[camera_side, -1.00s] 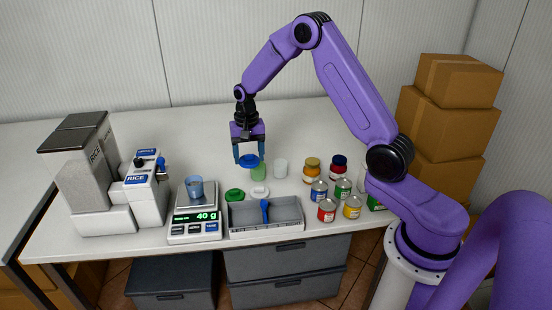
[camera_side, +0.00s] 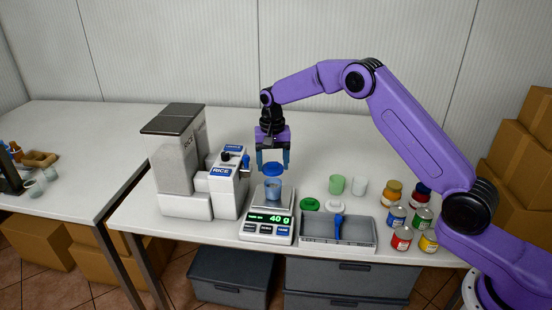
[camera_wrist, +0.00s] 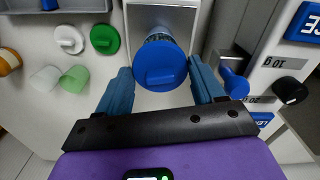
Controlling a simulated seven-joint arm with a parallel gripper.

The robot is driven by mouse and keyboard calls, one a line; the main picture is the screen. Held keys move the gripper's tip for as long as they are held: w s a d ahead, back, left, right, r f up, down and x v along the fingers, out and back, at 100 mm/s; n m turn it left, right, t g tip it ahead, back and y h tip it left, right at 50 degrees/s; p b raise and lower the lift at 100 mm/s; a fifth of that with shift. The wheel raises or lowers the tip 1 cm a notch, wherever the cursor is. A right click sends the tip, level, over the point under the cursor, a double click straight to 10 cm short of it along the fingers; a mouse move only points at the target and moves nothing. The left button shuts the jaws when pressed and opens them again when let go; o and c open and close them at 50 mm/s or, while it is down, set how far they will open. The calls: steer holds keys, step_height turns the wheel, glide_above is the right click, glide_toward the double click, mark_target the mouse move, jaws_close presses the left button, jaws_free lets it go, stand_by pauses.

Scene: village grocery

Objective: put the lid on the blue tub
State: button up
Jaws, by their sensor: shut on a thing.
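My gripper (camera_side: 272,161) is shut on the blue lid (camera_side: 273,170), which is level between the fingertips. The lid also shows in the wrist view (camera_wrist: 160,66), with its raised bar facing me. The lid is right above the tub in the side view, with a small gap at most. In the wrist view the lid hides most of the tub, and only a strip of its patterned side (camera_wrist: 161,38) shows beyond the lid.
The rice dispenser (camera_side: 178,165) stands close left of the scale (camera_side: 267,229). A grey tray (camera_side: 365,243) with a blue scoop lies to the right. The table behind is clear.

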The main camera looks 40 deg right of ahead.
mark_target(273, 168)
steer(key=shift+f, duration=2)
steer(key=shift+f, duration=0.4)
stand_by(0.4)
steer(key=o, duration=1.1)
steer(key=shift+r, duration=0.1)
steer(key=shift+r, duration=2.7)
jaws_close()
